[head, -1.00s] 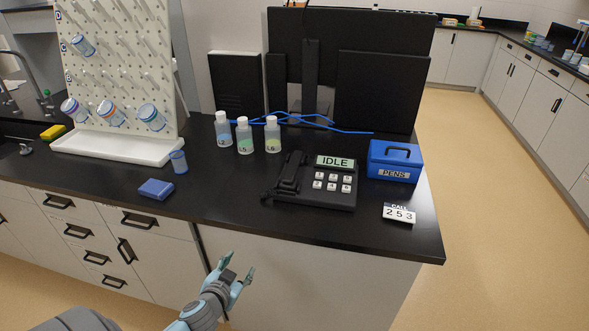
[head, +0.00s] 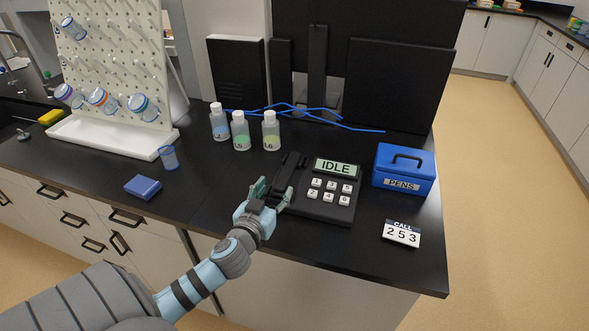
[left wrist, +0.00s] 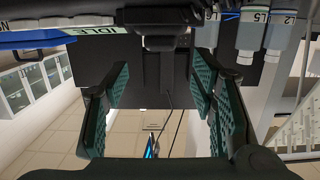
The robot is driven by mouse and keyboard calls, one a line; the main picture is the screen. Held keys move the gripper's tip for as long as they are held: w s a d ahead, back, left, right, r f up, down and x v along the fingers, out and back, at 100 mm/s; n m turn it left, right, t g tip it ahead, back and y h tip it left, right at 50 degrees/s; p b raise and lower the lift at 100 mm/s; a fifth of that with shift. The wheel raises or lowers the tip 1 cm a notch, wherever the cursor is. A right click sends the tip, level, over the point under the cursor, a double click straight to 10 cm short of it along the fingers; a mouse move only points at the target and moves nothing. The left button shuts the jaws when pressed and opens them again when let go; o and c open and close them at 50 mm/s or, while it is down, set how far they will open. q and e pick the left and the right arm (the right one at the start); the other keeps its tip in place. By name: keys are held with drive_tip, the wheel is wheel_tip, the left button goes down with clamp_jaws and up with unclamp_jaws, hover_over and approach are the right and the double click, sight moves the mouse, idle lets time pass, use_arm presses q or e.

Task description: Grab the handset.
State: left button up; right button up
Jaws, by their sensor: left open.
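The black handset (head: 289,173) lies along the left side of the black desk phone (head: 330,211), whose screen reads IDLE. My left gripper (head: 274,193) is open at the handset's near end. Its fingers appear to be on either side of that end; I cannot tell whether they touch it. In the left wrist view the open green-padded fingers (left wrist: 160,95) have a clear gap between them, and the phone's IDLE screen (left wrist: 98,30) shows upside down at the top. A dark shape at the top between the fingers is hard to make out. My right gripper is not in view.
A blue PENS box (head: 404,170) and a CALL 253 card (head: 401,233) stand right of the phone. Several labelled bottles (head: 240,132) and blue cables lie behind it. A blue box (head: 143,187) and a cup (head: 169,158) are left. The counter's front edge is close below my gripper.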

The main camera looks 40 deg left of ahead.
sight(287, 170)
use_arm(q)
drive_tip(key=w+a, duration=0.2)
drive_tip(key=w, duration=0.1)
drive_tip(key=shift+w+a+f, duration=0.15)
drive_tip(key=shift+w+f, duration=0.05)
drive_tip(key=shift+w, duration=0.05)
drive_tip(key=x, duration=0.3)
drive_tip(key=d+x, duration=0.1)
drive_tip(key=x, duration=0.1)
drive_tip(key=shift+w+a+f+p, duration=0.1)
drive_tip(key=shift+w+f+p, duration=0.15)
drive_tip(key=shift+w+p, duration=0.1)
drive_tip(key=shift+w+a+f, duration=0.1)
drive_tip(key=shift+w+a, duration=0.05)
drive_tip(key=shift+w, duration=0.25)
clamp_jaws()
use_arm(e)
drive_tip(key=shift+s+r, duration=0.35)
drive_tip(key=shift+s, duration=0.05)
